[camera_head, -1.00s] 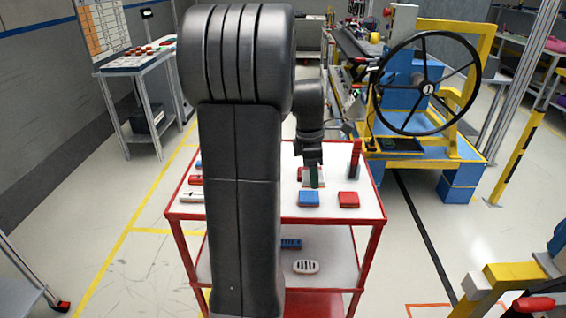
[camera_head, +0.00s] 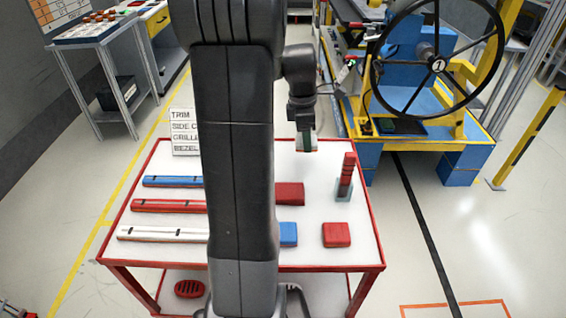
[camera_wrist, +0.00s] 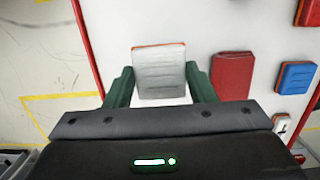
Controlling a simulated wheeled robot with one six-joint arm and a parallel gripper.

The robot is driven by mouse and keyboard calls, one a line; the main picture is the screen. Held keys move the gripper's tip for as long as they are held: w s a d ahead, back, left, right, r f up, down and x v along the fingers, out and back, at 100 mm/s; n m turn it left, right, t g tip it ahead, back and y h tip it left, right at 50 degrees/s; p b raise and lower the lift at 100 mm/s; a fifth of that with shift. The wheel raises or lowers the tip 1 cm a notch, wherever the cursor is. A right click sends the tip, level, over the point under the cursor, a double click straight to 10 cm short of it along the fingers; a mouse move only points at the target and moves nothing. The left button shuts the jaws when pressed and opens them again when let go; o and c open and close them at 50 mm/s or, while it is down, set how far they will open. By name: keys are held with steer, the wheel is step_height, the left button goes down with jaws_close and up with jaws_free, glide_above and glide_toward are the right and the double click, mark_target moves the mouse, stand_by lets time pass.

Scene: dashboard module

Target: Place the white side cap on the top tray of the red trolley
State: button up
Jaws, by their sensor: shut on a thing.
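My gripper (camera_head: 306,139) is over the back right part of the red trolley's top tray (camera_head: 318,172) in the head view. In the wrist view its green fingers (camera_wrist: 160,84) are shut on the white side cap (camera_wrist: 159,66), one finger on each side. The cap is a pale block with an orange edge. In the head view a small part of the cap (camera_head: 306,148) shows below the fingers. The gap between cap and tray is hard to judge.
On the tray are a red block (camera_head: 289,193), another red block (camera_head: 337,234), a blue block (camera_head: 288,233), an upright red stack (camera_head: 346,176) and long blue, red and white bars (camera_head: 165,234) at left. A label sign (camera_head: 184,132) stands at the back left. My arm hides the tray's middle.

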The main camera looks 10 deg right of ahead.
mark_target(306, 166)
steer(key=shift+f, duration=3.45)
steer(key=shift+f, duration=0.2)
steer(key=o, duration=1)
steer(key=shift+c, duration=0.2)
steer(key=shift+r, duration=0.15)
steer(key=r, duration=0.4)
steer(key=a+r, duration=0.1)
steer(key=r, duration=0.7)
steer(key=shift+w+a, duration=0.15)
steer(key=shift+a, duration=0.05)
